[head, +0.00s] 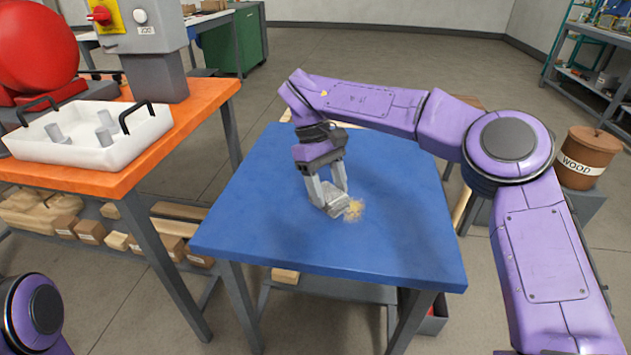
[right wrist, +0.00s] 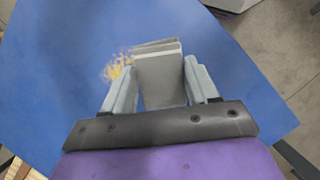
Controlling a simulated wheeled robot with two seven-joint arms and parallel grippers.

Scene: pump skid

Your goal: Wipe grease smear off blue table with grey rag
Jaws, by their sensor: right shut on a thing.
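The blue table (head: 270,235) stands in the middle of the head view. A yellowish grease smear (head: 355,210) lies on its top and also shows in the right wrist view (right wrist: 118,66). My right gripper (head: 333,200) is shut on the folded grey rag (head: 338,211), which shows between the fingers in the right wrist view (right wrist: 160,78). The rag is at the tabletop, right beside the smear, and seems to cover part of it. Whether it presses on the table is hard to tell. My left gripper is out of view; only part of my left arm shows at lower left.
An orange bench (head: 190,110) on the left holds a white tray (head: 95,140) with black handles and a grey machine. A brown pot marked WOOD (head: 588,158) stands at the right. The rest of the blue tabletop is clear.

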